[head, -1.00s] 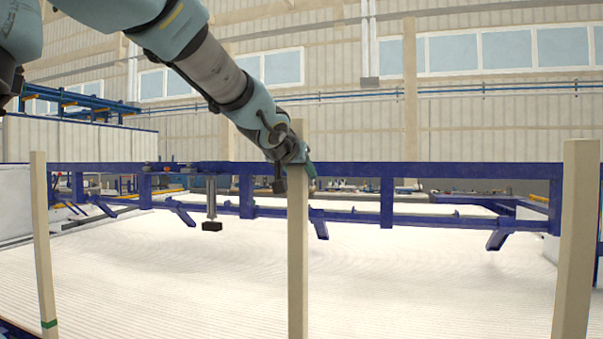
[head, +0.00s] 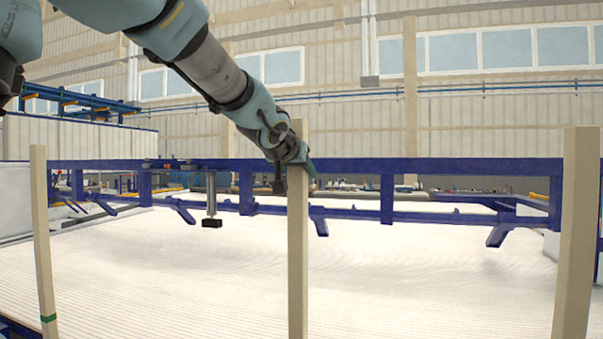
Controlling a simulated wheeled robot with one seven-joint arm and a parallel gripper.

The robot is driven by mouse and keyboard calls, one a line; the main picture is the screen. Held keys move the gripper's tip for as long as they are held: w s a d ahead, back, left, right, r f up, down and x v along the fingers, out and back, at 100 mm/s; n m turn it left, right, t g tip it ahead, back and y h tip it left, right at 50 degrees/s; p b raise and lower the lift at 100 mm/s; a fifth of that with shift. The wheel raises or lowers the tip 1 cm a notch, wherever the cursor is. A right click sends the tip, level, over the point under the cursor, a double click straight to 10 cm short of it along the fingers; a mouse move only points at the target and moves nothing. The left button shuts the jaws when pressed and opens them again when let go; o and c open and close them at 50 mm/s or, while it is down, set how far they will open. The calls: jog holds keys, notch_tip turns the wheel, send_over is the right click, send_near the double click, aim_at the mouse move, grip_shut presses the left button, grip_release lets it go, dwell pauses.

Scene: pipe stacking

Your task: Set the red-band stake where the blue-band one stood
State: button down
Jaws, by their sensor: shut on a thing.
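My gripper (head: 297,168) is shut on the upper part of a pale upright stake (head: 298,255) in the middle of the head view. Any band on this held stake is out of sight, and its foot is below the picture edge. Another pale stake (head: 42,230) stands at the left, with a green band low on it. A third, wider-looking stake (head: 577,235) stands at the right, leaning slightly in the picture, with no band showing. I see no red or blue band in this view.
A blue rail frame (head: 420,168) with hanging arms runs across behind the stakes. A broad, pale ribbed surface (head: 180,275) fills the space below it. A tall pale post (head: 410,105) rises farther back. The gaps between the stakes look clear.

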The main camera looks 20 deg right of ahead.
dwell(0.3)
jog(key=shift+f+b, duration=1.05)
jog(key=shift+b, duration=0.2)
jog(key=c, duration=0.6)
grip_release()
jog(key=o, duration=0.3)
jog(key=shift+f, duration=0.1)
jog(key=shift+f, duration=0.1)
jog(key=v, duration=1.1)
jog(key=shift+p, duration=0.4)
